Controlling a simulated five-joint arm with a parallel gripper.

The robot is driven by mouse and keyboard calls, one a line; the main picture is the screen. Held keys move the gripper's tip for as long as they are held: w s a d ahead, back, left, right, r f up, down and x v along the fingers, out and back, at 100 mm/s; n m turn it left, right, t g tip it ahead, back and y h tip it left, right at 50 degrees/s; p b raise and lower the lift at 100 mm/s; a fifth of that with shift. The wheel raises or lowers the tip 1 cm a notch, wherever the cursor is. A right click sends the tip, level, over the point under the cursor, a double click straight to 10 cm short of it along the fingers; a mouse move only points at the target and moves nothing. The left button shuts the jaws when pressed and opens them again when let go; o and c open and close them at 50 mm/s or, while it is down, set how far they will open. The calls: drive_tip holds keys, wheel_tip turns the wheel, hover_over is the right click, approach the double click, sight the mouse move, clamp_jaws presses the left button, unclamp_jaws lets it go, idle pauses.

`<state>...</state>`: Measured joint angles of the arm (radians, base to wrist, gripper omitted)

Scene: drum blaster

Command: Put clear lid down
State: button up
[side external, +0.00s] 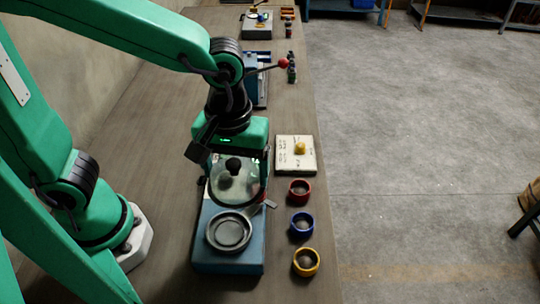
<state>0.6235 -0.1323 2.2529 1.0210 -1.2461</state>
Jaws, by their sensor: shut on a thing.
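The clear lid (236,187) is a see-through disc with a black knob (233,165). My gripper (236,162) points down at the lid and is shut on it; the exact contact of the fingers is hard to make out. The lid is over the far part of a blue machine body (211,262). A round grey dish or drum opening (229,233) sits on the near part of that body and is uncovered. I cannot tell whether the lid touches the body or hangs just above it.
Red (299,191), blue (302,224) and yellow (306,262) ring-shaped cups stand in a row along the table's right edge. A cream board (283,166) with a yellow knob lies behind them. Another blue machine (262,88) stands farther back. The left table area (150,130) is bare.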

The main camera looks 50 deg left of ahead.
drive_tip(key=w+a+f+n, duration=0.3)
drive_tip(key=w+a+n, duration=0.55)
drive_tip(key=a, duration=0.25)
drive_tip(key=w+a+f+n, duration=0.4)
drive_tip(key=w+a+n, duration=0.3)
drive_tip(key=w+a, duration=0.25)
drive_tip(key=shift+s+a+f, duration=0.15)
drive_tip(key=shift+s+f, duration=0.05)
drive_tip(key=shift+f, duration=2.2)
drive_tip(key=shift+s+a+f, duration=0.1)
drive_tip(key=shift+s+f, duration=0.05)
drive_tip(key=shift+f, duration=2.2)
drive_tip(key=shift+f, duration=0.15)
drive_tip(key=o, duration=0.7)
drive_tip(key=shift+o, duration=0.2)
wheel_tip(320, 180, up, 12)
drive_tip(key=shift+r, duration=0.2)
